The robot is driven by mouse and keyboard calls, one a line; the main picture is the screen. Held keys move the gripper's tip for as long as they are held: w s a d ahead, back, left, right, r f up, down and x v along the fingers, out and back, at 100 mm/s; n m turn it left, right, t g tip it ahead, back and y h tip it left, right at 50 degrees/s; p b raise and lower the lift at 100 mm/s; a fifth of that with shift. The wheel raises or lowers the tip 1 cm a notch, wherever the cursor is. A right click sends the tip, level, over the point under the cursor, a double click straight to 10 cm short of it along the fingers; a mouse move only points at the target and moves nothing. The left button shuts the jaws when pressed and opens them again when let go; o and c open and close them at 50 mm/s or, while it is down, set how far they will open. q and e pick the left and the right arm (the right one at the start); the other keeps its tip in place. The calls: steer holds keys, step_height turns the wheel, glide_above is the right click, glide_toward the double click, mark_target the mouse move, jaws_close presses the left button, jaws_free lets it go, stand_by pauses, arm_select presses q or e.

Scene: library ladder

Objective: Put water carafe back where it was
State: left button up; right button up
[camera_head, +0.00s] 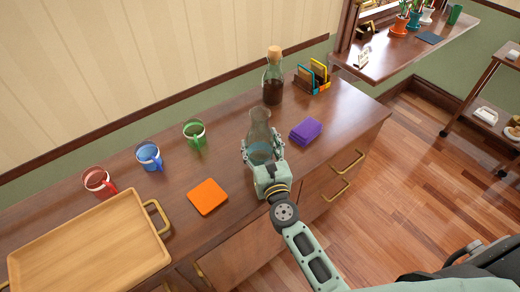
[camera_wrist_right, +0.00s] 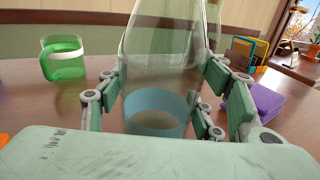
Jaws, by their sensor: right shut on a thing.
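The water carafe (camera_head: 260,130) is a clear glass vessel with a narrow neck, upright over the wooden cabinet top. My right gripper (camera_head: 262,153) is shut on its lower body. In the right wrist view the carafe (camera_wrist_right: 160,55) fills the middle, with a blue band low down, and the fingers of my right gripper (camera_wrist_right: 165,95) lie on both sides of it. I cannot tell whether its base touches the wood. My left gripper is not in view.
An orange square (camera_head: 208,196) and purple stack (camera_head: 306,131) lie either side of the carafe. A corked dark bottle (camera_head: 273,80) and card holder (camera_head: 312,78) stand behind. Green (camera_head: 195,134), blue (camera_head: 149,156) and red (camera_head: 98,181) mugs and a wooden tray (camera_head: 90,250) are left.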

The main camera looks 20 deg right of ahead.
stand_by(0.3)
steer(key=shift+f, duration=0.15)
steer(key=o, duration=2)
steer(key=shift+f, duration=0.1)
steer(key=shift+s+r, duration=0.1)
steer(key=shift+r, duration=0.1)
steer(key=s, duration=0.3)
steer(key=s+b, duration=0.1)
steer(key=s, duration=0.3)
steer(key=s+b, duration=0.1)
steer(key=s, duration=0.2)
steer(key=shift+s+a+f, duration=0.15)
steer(key=shift+s+a, duration=0.1)
steer(key=shift+s, duration=0.7)
